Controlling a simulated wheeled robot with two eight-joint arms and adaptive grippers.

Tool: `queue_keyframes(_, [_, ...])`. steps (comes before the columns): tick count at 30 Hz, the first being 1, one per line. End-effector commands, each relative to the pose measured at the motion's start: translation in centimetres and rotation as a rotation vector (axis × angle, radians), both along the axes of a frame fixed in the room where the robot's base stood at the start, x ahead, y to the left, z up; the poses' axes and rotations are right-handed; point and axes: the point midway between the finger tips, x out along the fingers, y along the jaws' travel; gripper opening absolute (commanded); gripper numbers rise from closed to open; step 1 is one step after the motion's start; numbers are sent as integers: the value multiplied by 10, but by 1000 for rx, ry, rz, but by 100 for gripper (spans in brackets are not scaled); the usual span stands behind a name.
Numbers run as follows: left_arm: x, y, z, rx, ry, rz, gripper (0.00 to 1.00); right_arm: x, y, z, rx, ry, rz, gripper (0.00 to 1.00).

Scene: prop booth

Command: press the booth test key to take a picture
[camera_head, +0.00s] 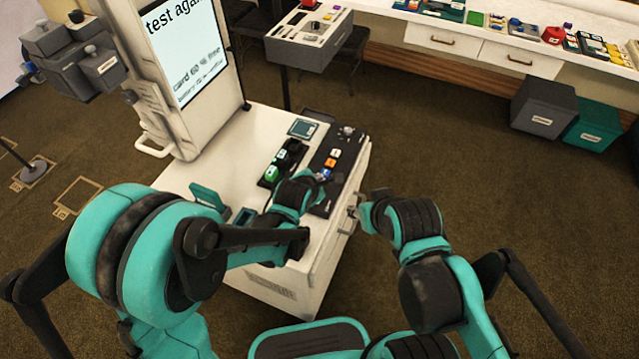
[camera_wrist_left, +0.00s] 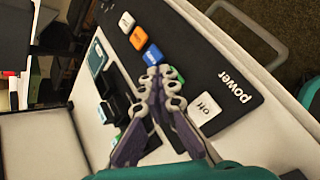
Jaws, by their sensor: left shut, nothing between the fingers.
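The black key panel (camera_head: 345,150) lies on the white booth counter. It holds an orange key (camera_head: 336,153), a white key and a blue key (camera_head: 323,174); I cannot read which is the test key. In the left wrist view the blue key (camera_wrist_left: 152,56) is just beyond my fingertips, with the orange key (camera_wrist_left: 138,38) and a white key (camera_wrist_left: 127,22) farther along. My left gripper (camera_wrist_left: 161,74) is shut and empty, its tips at the blue key's near edge; contact is unclear. My right gripper (camera_head: 357,203) is beside the counter's right side, its jaws too small to judge.
Green-and-black blocks (camera_head: 284,160) stand left of the panel. A tall screen (camera_head: 186,45) reading "test again" rises behind. Open carpet lies to the right.

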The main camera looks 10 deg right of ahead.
Motion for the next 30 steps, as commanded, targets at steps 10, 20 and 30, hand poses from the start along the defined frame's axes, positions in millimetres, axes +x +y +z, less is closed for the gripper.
queue_keyframes(10, [0, 0, -2, 0, 0, 0, 0, 0, 0, -2, 0, 0, 0, 40])
queue_keyframes(20, [0, 0, 6, 0, 0, 0, 0, 0, 0, 4, 0, 0, 0, 40])
queue_keyframes(30, [0, 0, 14, 0, 0, 0, 0, 0, 0, 9, 0, 0, 0, 40])
